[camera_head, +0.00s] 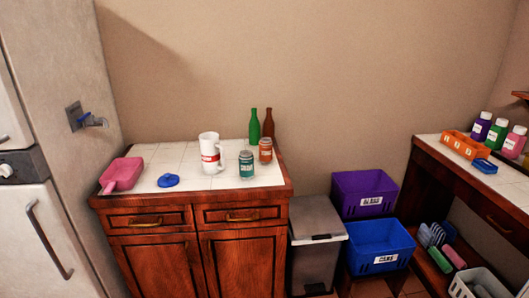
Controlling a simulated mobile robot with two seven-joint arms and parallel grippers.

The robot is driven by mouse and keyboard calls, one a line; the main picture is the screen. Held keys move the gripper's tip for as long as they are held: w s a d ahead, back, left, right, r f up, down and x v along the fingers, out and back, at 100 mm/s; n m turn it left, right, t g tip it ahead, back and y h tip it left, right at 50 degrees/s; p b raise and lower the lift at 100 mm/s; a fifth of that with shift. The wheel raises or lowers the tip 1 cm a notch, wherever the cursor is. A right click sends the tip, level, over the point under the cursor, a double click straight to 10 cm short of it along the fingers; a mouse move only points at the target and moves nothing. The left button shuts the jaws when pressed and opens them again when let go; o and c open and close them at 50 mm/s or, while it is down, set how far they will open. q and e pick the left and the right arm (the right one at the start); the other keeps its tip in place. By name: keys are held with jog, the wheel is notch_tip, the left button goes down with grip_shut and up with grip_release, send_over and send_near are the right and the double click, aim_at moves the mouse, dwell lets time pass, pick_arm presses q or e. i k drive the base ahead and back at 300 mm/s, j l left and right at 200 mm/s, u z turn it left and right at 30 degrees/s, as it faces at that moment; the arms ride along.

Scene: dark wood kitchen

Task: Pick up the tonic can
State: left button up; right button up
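Two small cans stand upright near the right end of the white tiled counter (210,183). One is a teal can (246,164) near the front edge. The other is an orange can (265,151), just behind it and to its right. Their labels are too small to read, so I cannot tell which is the tonic can. Neither gripper is in view.
Green (254,128) and brown (268,125) bottles stand behind the cans. A grey bin (317,250) and a blue crate (378,246) stand to the right.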

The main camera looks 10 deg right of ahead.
aim_at(266, 144)
jog(key=i+l, duration=0.15)
jog(key=l, duration=0.15)
jog(key=i+l, duration=0.1)
jog(key=l, duration=0.2)
jog(key=i+l, duration=0.15)
jog(key=l, duration=0.15)
jog(key=i+l, duration=0.1)
jog(key=l, duration=0.2)
jog(key=i+l+u, duration=0.1)
jog(key=l+u, duration=0.6)
jog(key=i+j, duration=0.05)
jog(key=j, duration=0.05)
